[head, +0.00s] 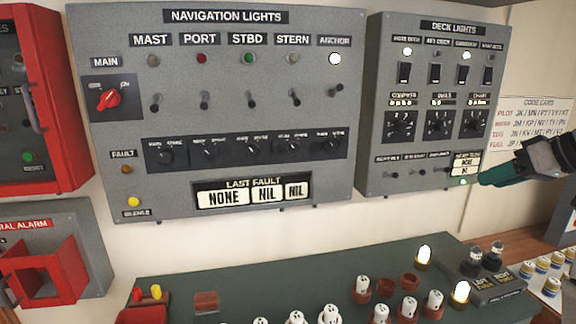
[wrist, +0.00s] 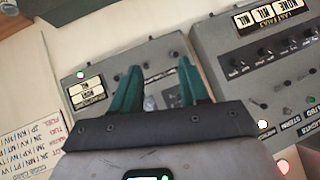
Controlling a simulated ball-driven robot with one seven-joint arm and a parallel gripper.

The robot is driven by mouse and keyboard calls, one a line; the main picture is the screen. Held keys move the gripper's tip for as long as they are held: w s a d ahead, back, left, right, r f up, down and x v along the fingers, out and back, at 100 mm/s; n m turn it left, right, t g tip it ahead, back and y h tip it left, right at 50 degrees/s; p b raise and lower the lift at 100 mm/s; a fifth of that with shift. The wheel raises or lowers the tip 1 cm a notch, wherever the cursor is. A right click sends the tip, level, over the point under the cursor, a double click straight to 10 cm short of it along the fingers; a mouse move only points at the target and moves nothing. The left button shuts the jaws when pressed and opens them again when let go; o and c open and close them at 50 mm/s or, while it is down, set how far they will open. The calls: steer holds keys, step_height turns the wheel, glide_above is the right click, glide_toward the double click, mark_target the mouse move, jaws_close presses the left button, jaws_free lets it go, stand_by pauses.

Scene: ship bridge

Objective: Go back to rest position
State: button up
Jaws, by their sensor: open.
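My gripper (head: 484,178) comes in from the right edge in the head view, with teal fingers beside the lower right corner of the Deck Lights panel (head: 372,120). In the wrist view my gripper (wrist: 157,88) has its two teal fingers spread apart with nothing between them. The Deck Lights panel (wrist: 105,75) appears upside down behind the fingers. In the head view I cannot tell whether the fingertips touch the panel or are apart from it.
The Navigation Lights panel (head: 240,80) fills the wall's middle, with its Anchor lamp lit. Below, a green table (head: 200,268) carries several white pegs and glowing lamps. A red box (head: 45,90) and red alarm guard (head: 68,272) are at left. A code card (head: 533,125) hangs at right.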

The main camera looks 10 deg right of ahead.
steer(key=s+a+f+m+g, duration=0.1)
steer(key=s+a+f, duration=0.3)
steer(key=f, duration=0.7)
steer(key=s+a+f+g, duration=0.25)
steer(key=a+f, duration=0.45)
steer(key=f, duration=0.4)
steer(key=s+a+f+m+g, duration=0.1)
steer(key=s+a+f, duration=0.3)
steer(key=f, duration=0.7)
steer(key=s+a+f+g+h, duration=0.1)
steer(key=s+a+f, duration=0.2)
steer(key=s, duration=0.6)
steer(key=s+a+f+g+h, duration=0.1)
steer(key=s+a+f, duration=0.1)
steer(key=s+f, duration=0.3)
steer(key=s+a+f+g+h, duration=0.1)
steer(key=s+f, duration=0.4)
steer(key=s, duration=0.7)
steer(key=a+g, duration=0.1)
steer(key=a, duration=0.1)
steer(key=shift+s+a+n+h, duration=0.35)
steer(key=shift+s+n+h, duration=0.05)
steer(key=shift+w, duration=0.1)
